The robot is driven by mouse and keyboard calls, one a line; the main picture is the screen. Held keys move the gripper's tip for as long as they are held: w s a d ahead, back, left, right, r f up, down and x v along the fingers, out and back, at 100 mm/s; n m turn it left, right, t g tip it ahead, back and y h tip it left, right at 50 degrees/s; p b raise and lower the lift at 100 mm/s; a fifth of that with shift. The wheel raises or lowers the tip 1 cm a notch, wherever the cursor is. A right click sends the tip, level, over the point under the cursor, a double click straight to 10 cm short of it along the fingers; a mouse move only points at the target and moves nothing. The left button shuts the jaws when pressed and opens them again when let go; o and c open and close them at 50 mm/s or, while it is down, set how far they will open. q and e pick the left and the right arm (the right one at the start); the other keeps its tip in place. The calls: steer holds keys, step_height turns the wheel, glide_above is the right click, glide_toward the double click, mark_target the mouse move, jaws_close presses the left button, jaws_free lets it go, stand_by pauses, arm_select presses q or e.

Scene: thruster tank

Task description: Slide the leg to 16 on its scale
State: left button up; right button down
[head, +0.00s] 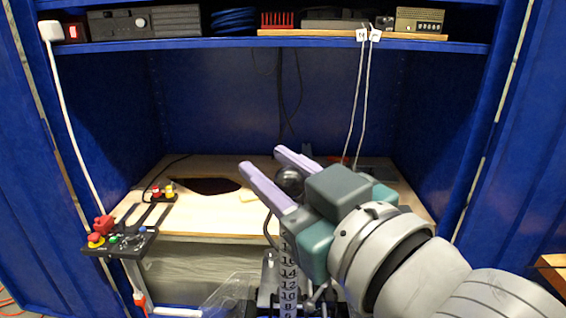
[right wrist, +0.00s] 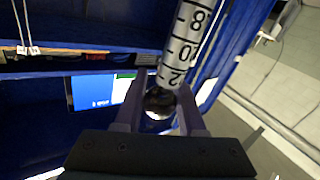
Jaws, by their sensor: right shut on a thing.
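The leg (head: 289,275) is a pale upright bar with a black-numbered scale. In the head view its numbers rise upward, with 10, 12, 14 and 16 legible below my right gripper. A dark round knob (head: 290,179) shows between the lavender fingers of my right gripper (head: 262,171), which is shut on it. In the right wrist view the scale (right wrist: 186,40) shows 8, 10 and 12, and the knob (right wrist: 159,102) lies between the fingers. The mark against which the scale is read cannot be made out. My left gripper is not in view.
A wooden tabletop (head: 140,200) with a dark oval hole (head: 205,186) stands inside the blue cabinet. A control box (head: 120,240) with a red button is at the left. Two pale cords hang from the shelf (head: 250,45). Clear plastic lies low beside the leg.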

mark_target(294, 299)
steer(key=shift+f, duration=0.1)
stand_by(0.3)
step_height(294, 299, down, 16)
steer(key=b, duration=1.2)
steer(key=c, duration=0.5)
jaws_free()
steer(key=p+v, duration=0.1)
steer(key=v, duration=0.9)
